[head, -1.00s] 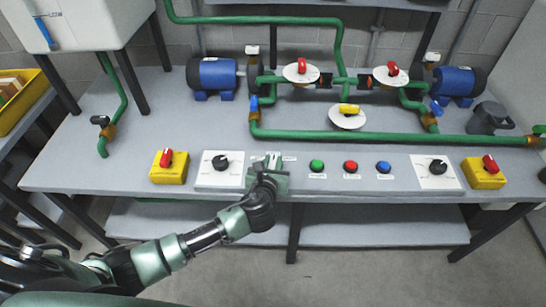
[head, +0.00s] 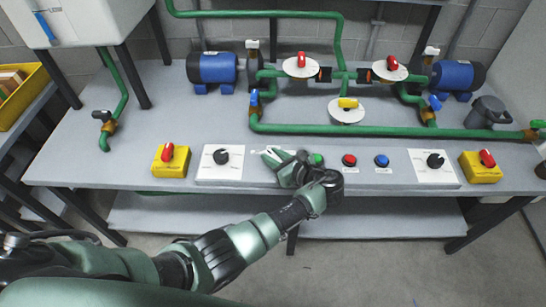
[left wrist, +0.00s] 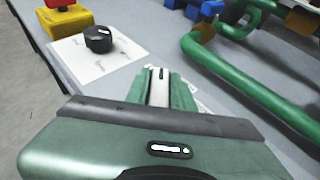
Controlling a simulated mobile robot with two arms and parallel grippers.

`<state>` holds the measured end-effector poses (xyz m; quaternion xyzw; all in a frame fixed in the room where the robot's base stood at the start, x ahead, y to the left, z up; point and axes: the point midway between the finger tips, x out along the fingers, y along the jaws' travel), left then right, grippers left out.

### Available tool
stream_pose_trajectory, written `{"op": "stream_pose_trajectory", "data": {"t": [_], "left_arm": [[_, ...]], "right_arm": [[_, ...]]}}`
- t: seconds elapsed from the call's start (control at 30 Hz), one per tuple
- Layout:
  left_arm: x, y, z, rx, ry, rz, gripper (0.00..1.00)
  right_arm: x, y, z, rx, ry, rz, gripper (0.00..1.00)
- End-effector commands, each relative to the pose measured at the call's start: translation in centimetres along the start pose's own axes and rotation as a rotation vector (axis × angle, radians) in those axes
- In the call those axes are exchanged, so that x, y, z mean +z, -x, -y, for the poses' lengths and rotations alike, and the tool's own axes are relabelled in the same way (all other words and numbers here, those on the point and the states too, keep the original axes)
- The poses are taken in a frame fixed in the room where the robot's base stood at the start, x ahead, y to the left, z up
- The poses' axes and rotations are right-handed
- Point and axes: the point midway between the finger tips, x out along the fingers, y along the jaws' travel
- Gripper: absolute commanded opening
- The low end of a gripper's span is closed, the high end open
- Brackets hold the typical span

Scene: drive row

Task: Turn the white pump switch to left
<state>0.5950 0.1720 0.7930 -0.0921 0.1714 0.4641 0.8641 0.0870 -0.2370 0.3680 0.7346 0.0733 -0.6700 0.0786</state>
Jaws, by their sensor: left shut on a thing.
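The white pump switch (left wrist: 160,84) shows in the left wrist view as a white handle with a dark line, between the two green fingers. My left gripper (left wrist: 160,92) is shut on it. In the head view my left gripper (head: 271,157) is at the panel along the table's front, between the left black knob and the green button, with its fingers pointing to the left. There the fingers largely hide the switch. My right gripper is in neither view.
The left black knob (head: 221,157) on its white plate is just left of the fingers. The green button (head: 317,160) is close on the right, then the red button (head: 349,160) and blue button (head: 382,161). Green pipes (head: 375,131) run behind.

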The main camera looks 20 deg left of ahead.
Motion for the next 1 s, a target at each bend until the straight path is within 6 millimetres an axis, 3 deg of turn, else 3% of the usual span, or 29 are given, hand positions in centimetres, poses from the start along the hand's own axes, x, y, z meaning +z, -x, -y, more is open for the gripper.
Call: {"op": "stream_pose_trajectory", "data": {"t": [0.77, 0.8, 0.83, 1.0], "left_arm": [[-0.05, -0.11, -0.09, 0.091, 0.038, -0.002, 0.00], [-0.05, -0.11, -0.09, 0.091, 0.038, -0.002, 0.35], [-0.05, -0.11, -0.08, 0.091, 0.038, -0.002, 0.43], [-0.03, -0.09, -0.05, 0.089, 0.037, -0.002, 0.45]], "right_arm": [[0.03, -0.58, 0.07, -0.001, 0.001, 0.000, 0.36], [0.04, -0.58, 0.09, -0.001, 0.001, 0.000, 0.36], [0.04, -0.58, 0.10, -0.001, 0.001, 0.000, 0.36], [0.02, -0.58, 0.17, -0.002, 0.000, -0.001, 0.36]]}}
